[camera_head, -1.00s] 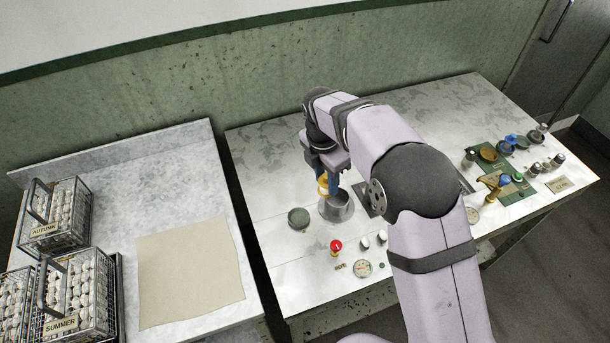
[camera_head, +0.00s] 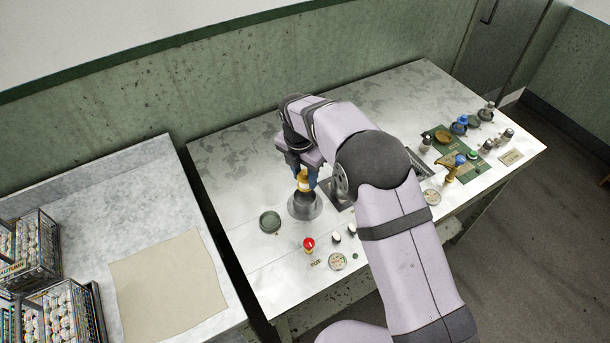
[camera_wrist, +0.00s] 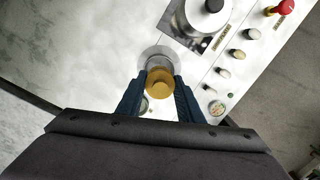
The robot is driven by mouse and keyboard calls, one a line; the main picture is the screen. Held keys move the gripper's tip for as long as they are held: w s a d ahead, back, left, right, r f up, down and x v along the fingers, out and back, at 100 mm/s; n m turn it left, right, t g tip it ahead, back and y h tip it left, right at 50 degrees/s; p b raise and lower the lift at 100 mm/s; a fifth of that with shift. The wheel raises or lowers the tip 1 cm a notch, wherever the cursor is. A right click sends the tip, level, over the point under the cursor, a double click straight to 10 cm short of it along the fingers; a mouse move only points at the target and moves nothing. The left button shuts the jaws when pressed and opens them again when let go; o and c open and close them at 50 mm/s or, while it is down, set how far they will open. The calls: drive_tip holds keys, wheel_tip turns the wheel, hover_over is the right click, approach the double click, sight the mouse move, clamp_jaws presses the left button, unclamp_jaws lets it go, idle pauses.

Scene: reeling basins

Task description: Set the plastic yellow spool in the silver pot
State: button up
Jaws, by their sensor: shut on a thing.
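The yellow spool (camera_head: 303,181) is upright between the fingers of my gripper (camera_head: 306,176), which is shut on it. In the wrist view the spool (camera_wrist: 159,82) sits between the two dark blue fingertips (camera_wrist: 160,88). The silver pot (camera_head: 305,207) is a round, open-topped metal vessel on the metal worktop, directly below the spool in the head view. In the wrist view the pot (camera_wrist: 156,56) shows as a rim around and beyond the spool. I cannot tell whether the spool's lower end is inside the pot.
A green-grey dish (camera_head: 270,221) lies left of the pot. A red knob (camera_head: 309,244) and a round gauge (camera_head: 337,261) are in front. A beige cloth (camera_head: 168,287) and wire baskets (camera_head: 58,312) are on the left table.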

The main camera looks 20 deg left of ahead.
sight(305, 186)
drive_tip(key=shift+f+b, duration=1.45)
drive_tip(key=shift+f, duration=0.4)
drive_tip(key=shift+p, duration=0.4)
drive_tip(key=shift+f, duration=0.2)
idle(0.5)
drive_tip(key=shift+f+b, duration=0.3)
drive_tip(key=shift+f, duration=0.05)
drive_tip(key=shift+f+b, duration=0.4)
drive_tip(key=shift+f, duration=0.5)
idle(0.3)
drive_tip(key=shift+f, duration=0.1)
